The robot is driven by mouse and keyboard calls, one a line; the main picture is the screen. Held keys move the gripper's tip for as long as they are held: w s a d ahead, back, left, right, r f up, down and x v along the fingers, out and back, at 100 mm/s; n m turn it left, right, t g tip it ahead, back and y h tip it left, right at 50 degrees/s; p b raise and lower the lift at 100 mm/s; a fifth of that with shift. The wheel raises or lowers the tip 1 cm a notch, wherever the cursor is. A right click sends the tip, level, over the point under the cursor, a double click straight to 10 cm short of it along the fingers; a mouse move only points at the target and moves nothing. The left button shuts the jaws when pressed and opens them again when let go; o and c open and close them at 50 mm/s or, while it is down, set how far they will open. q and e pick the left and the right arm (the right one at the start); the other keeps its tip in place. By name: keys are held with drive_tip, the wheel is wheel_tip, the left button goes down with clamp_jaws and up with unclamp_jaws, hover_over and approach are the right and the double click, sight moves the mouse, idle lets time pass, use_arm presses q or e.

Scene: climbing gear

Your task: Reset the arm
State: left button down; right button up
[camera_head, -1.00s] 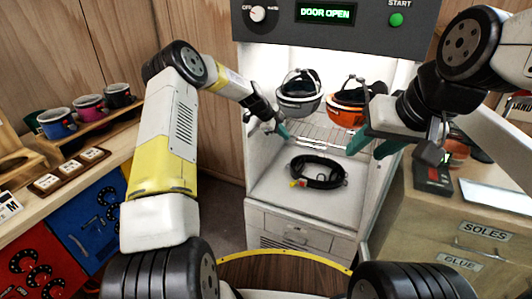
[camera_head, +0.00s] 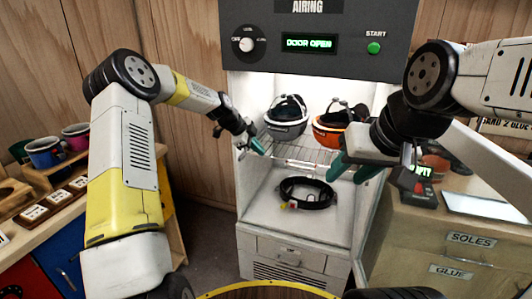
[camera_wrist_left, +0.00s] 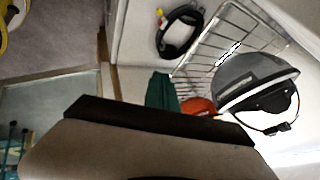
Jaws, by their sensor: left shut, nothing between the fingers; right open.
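My left gripper (camera_head: 257,147) is shut and empty, at the left side of the open airing cabinet's mouth, left of the wire rack. My right gripper (camera_head: 352,168) is open and empty in front of the cabinet's right side, below the orange helmet. A grey helmet (camera_head: 286,125) and an orange helmet (camera_head: 330,130) sit on the wire rack (camera_head: 300,152). A black harness-like loop (camera_head: 305,201) with red and yellow bits lies on the cabinet floor below.
The cabinet (camera_head: 292,248) shows "DOOR OPEN" on its display (camera_head: 309,43). Left stands a bench with mugs (camera_head: 45,150) and small framed cards. Right stands a drawer unit (camera_head: 440,245) labelled SOLES and GLUE, with devices on top. A round brown surface with a yellow rim (camera_head: 265,293) is in front.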

use_arm(q)
drive_tip(key=s+a+r+n+y, duration=0.2)
drive_tip(key=s+r+n, duration=0.2)
drive_tip(key=s+r, duration=0.55)
drive_tip(key=s+a+r+n+y, duration=0.2)
drive_tip(key=s+r+n, duration=0.3)
drive_tip(key=s+r, duration=0.45)
drive_tip(key=s+a+n+t, duration=0.1)
drive_tip(key=s+n, duration=0.4)
drive_tip(key=s, duration=0.7)
drive_tip(key=s+a+n+t, duration=0.1)
drive_tip(key=s+a+n, duration=0.3)
drive_tip(key=s, duration=0.7)
drive_tip(key=shift+s+f+n, duration=0.3)
drive_tip(key=shift+s+n, duration=0.1)
drive_tip(key=shift+n, duration=0.5)
drive_tip(key=shift+a, duration=0.2)
